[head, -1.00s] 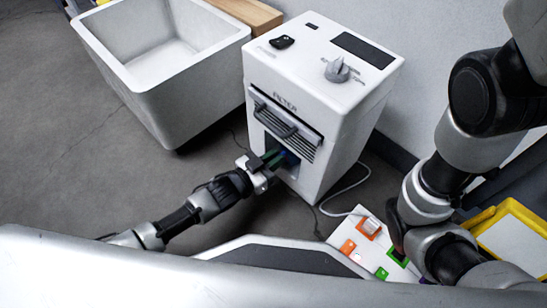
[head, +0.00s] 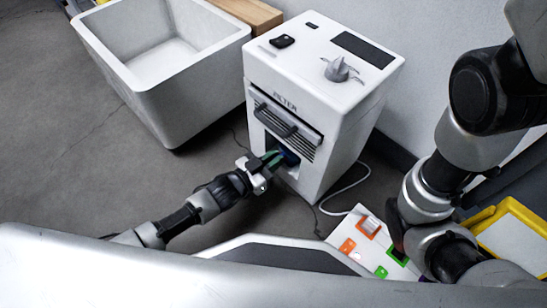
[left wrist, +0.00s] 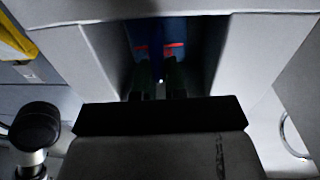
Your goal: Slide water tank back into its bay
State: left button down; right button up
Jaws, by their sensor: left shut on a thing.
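The white filter machine (head: 325,85) stands on the floor, with its open bay low on the front face. The blue water tank (head: 290,158) shows inside the bay opening, mostly hidden by the housing and my fingers. In the left wrist view the tank (left wrist: 150,35) is a dark blue shape with red marks, between the bay's side walls. My left gripper (head: 272,159) reaches into the bay mouth and is shut on the tank's near side. How deep the tank sits is hard to tell. My right arm is at the right; its fingers do not show.
A grey-white open tub (head: 165,65) stands left of the machine, with a wooden block (head: 245,12) behind. A white panel with coloured squares (head: 350,236) and a yellow-rimmed item (head: 510,235) lie at the lower right. A white cable (head: 345,190) runs beside the machine.

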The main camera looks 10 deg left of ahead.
pick_arm(q)
jog(key=shift+f, duration=0.15)
jog(key=c, duration=1.1)
grip_release()
jog(key=s+d+p+v, duration=0.1)
jog(key=p+v, duration=0.4)
jog(key=v, duration=0.7)
jog(key=shift+p, duration=0.4)
